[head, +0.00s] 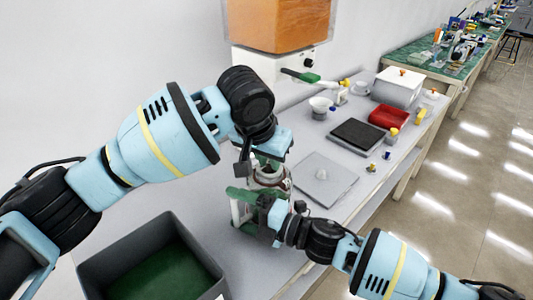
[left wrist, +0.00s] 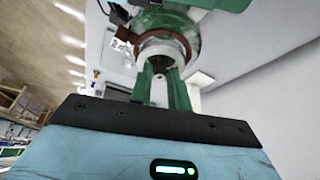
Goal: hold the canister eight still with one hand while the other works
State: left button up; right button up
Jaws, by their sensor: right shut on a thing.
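The canister eight (head: 270,180), a pale jar-like body with a reddish-brown ring, stands near the table's front left. Both grippers partly hide it. My right gripper (head: 243,207) has green fingers shut on the canister low down, from the side. My left gripper (head: 266,163) is above the canister's top, its fingers mostly hidden there by its own wrist. In the left wrist view, the left gripper's green fingers (left wrist: 162,92) are apart, with a gap between them, and point at the canister (left wrist: 163,42) with its brown ring. Whether they touch it, I cannot tell.
A dark bin (head: 100,262) with a green floor stands at the lower left. A grey plate (head: 325,187), a dark tray (head: 357,134), a red box (head: 390,116) and a white box (head: 398,87) lie along the table. An orange tank (head: 280,22) rises behind the arms.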

aim_at(268, 163)
pick_arm(q)
grip_shut()
notch_tip(268, 163, up, 10)
jog(key=shift+r, duration=0.25)
dwell(5.9)
pick_arm(e)
jog(key=o, duration=1)
jog(key=shift+c, duration=0.2)
jog(key=shift+d, duration=0.1)
